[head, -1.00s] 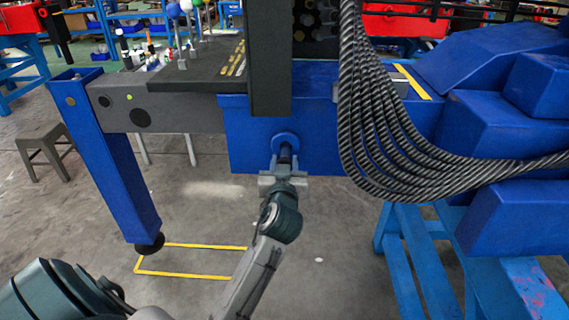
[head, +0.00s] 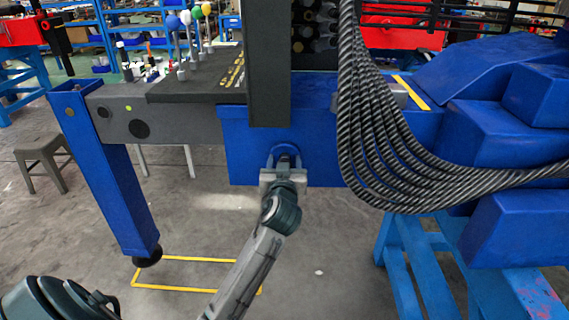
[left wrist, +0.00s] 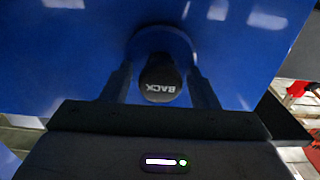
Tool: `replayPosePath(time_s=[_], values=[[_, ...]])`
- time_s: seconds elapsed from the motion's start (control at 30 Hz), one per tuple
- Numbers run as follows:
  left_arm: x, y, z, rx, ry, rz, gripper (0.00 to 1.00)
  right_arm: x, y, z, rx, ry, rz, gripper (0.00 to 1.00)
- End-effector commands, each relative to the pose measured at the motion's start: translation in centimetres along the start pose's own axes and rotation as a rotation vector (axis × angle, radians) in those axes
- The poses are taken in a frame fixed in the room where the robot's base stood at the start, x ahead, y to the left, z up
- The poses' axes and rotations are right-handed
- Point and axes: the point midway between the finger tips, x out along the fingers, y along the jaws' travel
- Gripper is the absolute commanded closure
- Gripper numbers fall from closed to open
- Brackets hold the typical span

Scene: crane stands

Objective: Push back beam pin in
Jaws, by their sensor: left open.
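The back beam pin is a dark round pin with a blue collar on the front face of the blue beam box (head: 318,150). In the left wrist view the pin (left wrist: 160,78) shows its black end marked "BACK", with the blue ring around its top. My left gripper (head: 284,165) is at the pin in the head view. In the left wrist view its two fingers (left wrist: 160,90) stand open, one on each side of the pin end. I cannot tell whether they touch it. In the head view the gripper partly hides the pin. My right gripper is not in view.
A grey outrigger beam with a blue leg (head: 118,200) stands at the left. Thick black hoses (head: 375,150) hang just right of the pin. A blue stand (head: 425,250) is at the lower right.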

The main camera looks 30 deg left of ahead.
Motion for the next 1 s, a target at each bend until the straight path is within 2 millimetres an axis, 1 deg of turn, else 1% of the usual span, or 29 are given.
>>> replayPosePath(time_s=[0.07,0.17,0.27,0.4,0.5,0.6,0.7,0.8,1.0], values=[[-0.2,0.0,0.1,-0.001,-0.001,0.000,0.46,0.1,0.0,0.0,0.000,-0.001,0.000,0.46],[-1.1,0.1,0.3,-0.002,-0.003,0.001,0.46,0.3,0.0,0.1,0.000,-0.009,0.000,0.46],[-2.8,0.0,0.3,-0.004,-0.002,0.001,0.46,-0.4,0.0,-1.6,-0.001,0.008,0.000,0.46],[-5.8,0.0,0.4,-0.005,-0.003,0.000,0.46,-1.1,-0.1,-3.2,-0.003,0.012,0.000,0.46],[-7.8,0.1,0.4,-0.006,-0.003,0.001,0.46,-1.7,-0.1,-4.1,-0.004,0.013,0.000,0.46],[-9.2,0.1,0.3,-0.004,-0.004,0.001,0.46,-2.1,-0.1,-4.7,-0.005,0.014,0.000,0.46],[-10.1,0.0,0.2,-0.003,-0.002,0.000,0.46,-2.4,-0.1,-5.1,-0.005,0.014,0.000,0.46],[-10.5,0.0,0.1,0.000,-0.002,0.000,0.46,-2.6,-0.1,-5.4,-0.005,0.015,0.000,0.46],[-10.7,0.0,0.1,0.000,-0.001,0.000,0.46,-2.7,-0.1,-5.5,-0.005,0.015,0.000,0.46]])
